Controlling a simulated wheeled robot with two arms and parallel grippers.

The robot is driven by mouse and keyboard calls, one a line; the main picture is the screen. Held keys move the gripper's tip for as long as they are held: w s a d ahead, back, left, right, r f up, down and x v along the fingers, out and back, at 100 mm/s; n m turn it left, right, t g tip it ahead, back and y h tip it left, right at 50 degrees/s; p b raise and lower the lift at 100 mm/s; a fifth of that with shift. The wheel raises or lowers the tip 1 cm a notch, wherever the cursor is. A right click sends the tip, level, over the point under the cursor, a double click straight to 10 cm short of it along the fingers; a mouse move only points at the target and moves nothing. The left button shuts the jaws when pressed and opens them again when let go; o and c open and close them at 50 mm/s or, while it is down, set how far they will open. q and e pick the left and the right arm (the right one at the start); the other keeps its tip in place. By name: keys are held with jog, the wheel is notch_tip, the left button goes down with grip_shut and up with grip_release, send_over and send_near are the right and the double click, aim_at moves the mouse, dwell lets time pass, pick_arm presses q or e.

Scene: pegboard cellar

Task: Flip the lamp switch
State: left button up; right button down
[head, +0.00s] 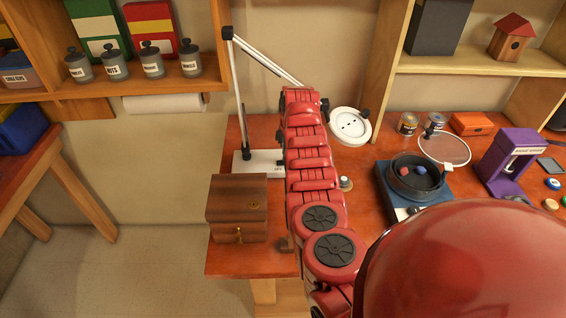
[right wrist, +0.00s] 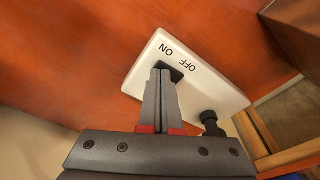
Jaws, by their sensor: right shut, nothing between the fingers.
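The desk lamp has a white base (head: 258,162), a thin jointed arm (head: 237,95) and a round white head (head: 350,125); I cannot tell whether it is lit. In the right wrist view the lamp base (right wrist: 225,88) carries a black switch (right wrist: 176,70) between the words ON and OFF. My right gripper (right wrist: 163,72) is shut and empty, its tips right at the switch, seemingly touching it and partly hiding it. Which way the switch is tipped is unclear. In the head view my red arm hides the gripper and the base's right part. My left gripper is out of view.
A wooden box (head: 237,205) stands just in front of the lamp base on the red-brown bench (head: 225,262). To the right are a blue device with a black bowl (head: 415,178) and a purple device (head: 508,160). A black joint (right wrist: 209,118) rises from the base.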

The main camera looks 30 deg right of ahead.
jog(key=shift+f, duration=0.15)
jog(key=shift+r, duration=3.5)
jog(key=shift+s, duration=0.1)
